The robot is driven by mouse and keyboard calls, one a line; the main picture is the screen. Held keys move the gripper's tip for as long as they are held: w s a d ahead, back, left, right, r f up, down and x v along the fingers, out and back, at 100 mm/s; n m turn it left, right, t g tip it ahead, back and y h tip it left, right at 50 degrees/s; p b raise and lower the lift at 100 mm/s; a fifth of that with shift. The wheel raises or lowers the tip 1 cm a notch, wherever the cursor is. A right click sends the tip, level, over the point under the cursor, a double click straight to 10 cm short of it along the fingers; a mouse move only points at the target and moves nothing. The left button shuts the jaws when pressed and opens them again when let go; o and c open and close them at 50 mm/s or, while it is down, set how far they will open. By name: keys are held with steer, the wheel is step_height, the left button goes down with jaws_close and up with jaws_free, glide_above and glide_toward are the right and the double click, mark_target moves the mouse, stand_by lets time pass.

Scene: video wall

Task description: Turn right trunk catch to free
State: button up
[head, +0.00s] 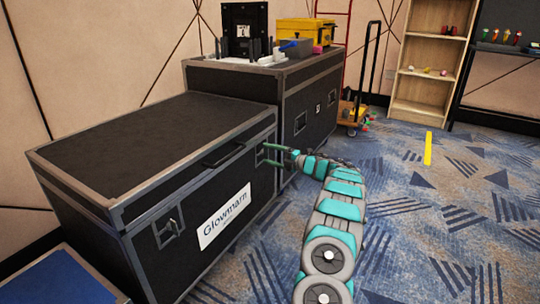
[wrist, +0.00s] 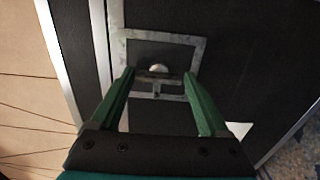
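The long black trunk (head: 140,150) has grey metal edges and a closed lid. Its right catch (wrist: 157,88) is a grey metal plate with a round knob and a small T-shaped bar in a square frame, seen in the wrist view. In the head view my gripper (head: 266,154) mostly covers this catch. In the wrist view my gripper (wrist: 159,76) is open, its two green fingers on either side of the knob and bar. A gap shows on both sides; I cannot tell if the tips touch the plate. The left catch (head: 168,229) sits on the same front face.
A dark handle (head: 223,153) and a white label (head: 225,214) lie between the catches. A taller black case (head: 310,108) stands just behind, with a yellow toolbox (head: 305,31) on top. A hand cart (head: 353,112) and a shelf (head: 429,75) are further back. Carpet at right is clear.

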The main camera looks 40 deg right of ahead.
steer(key=shift+o, duration=1.4)
steer(key=shift+r, duration=0.1)
steer(key=v, duration=0.7)
steer(key=shift+s+d+p, duration=0.15)
steer(key=shift+s+p, duration=0.2)
steer(key=shift+p, duration=0.05)
